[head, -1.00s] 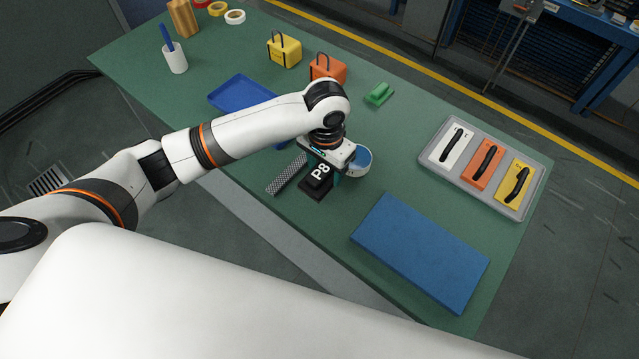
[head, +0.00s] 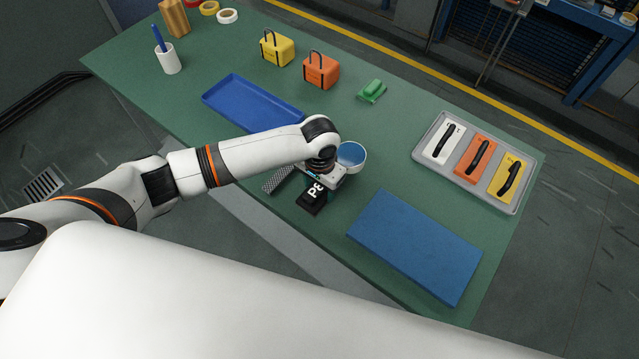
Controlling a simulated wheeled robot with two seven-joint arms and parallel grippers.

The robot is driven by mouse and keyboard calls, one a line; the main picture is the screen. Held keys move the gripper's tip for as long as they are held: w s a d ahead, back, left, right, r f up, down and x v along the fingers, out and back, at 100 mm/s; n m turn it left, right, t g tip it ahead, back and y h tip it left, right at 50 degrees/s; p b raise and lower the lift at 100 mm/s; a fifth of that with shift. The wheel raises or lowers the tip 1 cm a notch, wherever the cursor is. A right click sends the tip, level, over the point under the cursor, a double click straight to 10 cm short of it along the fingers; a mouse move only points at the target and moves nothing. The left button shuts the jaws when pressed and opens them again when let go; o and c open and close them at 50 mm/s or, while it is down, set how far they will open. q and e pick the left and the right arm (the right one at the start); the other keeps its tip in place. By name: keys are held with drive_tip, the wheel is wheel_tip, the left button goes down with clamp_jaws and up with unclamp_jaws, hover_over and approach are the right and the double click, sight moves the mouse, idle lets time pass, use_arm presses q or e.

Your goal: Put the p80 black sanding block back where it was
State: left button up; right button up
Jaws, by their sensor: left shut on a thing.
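The black sanding block (head: 311,201) shows white lettering, partly covered, that starts with P. My left gripper (head: 320,184) is shut on it, over the table's near side. I cannot tell whether the block touches the table. The grey tray (head: 425,153) at the right holds a white block (head: 443,143), an orange block (head: 473,167) and a yellow block (head: 499,189), each with a black handle. My right gripper is not in view.
A blue-and-white bowl (head: 352,154) stands just behind the gripper, and a grey patterned bar (head: 276,181) lies left of it. A blue slab (head: 415,244) lies at front right. A blue tray (head: 250,100), orange box (head: 321,72) and green block (head: 372,90) are farther back.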

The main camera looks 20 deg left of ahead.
use_arm(q)
drive_tip(key=o, duration=1)
drive_tip(key=shift+o, duration=0.2)
wheel_tip(320, 180, up, 12)
drive_tip(key=b, duration=0.1)
drive_tip(key=shift+r, duration=0.2)
drive_tip(key=shift+d+f, duration=0.1)
